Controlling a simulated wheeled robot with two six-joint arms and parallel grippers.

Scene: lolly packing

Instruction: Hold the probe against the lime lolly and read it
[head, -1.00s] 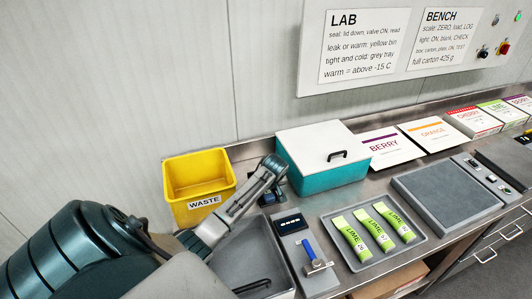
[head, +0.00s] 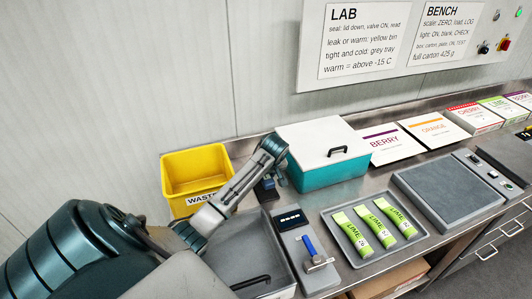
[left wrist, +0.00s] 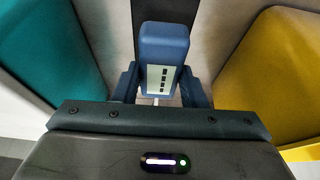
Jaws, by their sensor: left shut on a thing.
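Three green-and-white lime lollies (head: 379,227) lie side by side in a grey tray (head: 428,236) right of my left arm. The probe (left wrist: 163,48), a blue handheld block with a small pale display, is held between the fingers of my left gripper (left wrist: 160,88). The display shows only dark bars. In the head view my left gripper (head: 267,184) is between the yellow bin and the teal box, left of and apart from the lollies. The probe's tip is mostly hidden. My right gripper is not in view.
A yellow waste bin (head: 195,171) and a white-lidded teal box (head: 328,172) flank the gripper. In front are an open grey container (head: 268,240) and a blue-handled valve station (head: 312,262). A grey scale pad (head: 445,195) and flavour cartons (head: 473,118) are further right.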

